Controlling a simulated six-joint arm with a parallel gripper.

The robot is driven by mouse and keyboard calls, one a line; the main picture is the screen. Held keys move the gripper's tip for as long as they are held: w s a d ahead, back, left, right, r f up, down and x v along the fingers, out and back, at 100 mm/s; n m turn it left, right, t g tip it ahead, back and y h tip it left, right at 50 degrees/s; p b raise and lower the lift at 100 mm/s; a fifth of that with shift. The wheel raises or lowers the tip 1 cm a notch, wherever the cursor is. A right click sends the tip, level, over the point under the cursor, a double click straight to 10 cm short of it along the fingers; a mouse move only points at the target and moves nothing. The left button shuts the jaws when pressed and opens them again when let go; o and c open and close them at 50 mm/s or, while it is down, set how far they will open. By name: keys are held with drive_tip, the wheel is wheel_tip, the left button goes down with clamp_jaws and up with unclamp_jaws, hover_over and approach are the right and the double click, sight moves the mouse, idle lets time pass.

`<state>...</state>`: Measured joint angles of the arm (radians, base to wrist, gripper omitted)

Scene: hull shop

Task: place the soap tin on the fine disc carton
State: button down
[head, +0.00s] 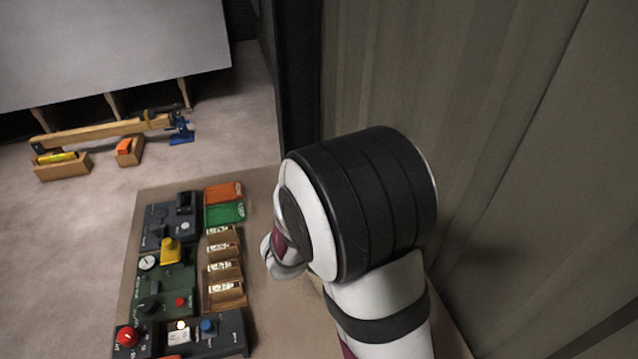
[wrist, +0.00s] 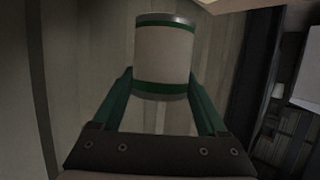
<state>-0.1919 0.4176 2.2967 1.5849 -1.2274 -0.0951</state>
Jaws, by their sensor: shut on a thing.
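My gripper (wrist: 162,88) is shut on a pale grey cylindrical tin (wrist: 165,52) with green bands near both ends, which I take to be the soap tin. The tin sits between the two green fingers in the wrist view. In the head view my own arm hides the gripper and the tin. I cannot tell which thing is the fine disc carton. Several small open-topped brown boxes with white labels (head: 223,270) stand in a column on the bench, left of my arm, but their print is too small to read.
On the bench (head: 150,200), an orange tray (head: 223,193) and a green tray (head: 225,214) lie behind the boxes. Dark control panels (head: 165,285) with knobs and gauges stand to their left. A corrugated wall (head: 500,120) rises close on the right. Wooden boxes (head: 62,166) lie beyond the bench.

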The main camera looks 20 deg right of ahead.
drive_tip(key=shift+w+a+f, duration=0.45)
drive_tip(key=shift+a+f, duration=0.05)
drive_tip(key=shift+f, duration=0.55)
drive_tip(key=shift+w+a+f, duration=0.4)
drive_tip(key=shift+a+f, duration=0.1)
drive_tip(key=shift+f, duration=0.55)
drive_tip(key=shift+w+a+f, duration=0.45)
drive_tip(key=shift+a+f, duration=0.05)
drive_tip(key=shift+f, duration=0.55)
drive_tip(key=shift+f, duration=0.15)
unclamp_jaws()
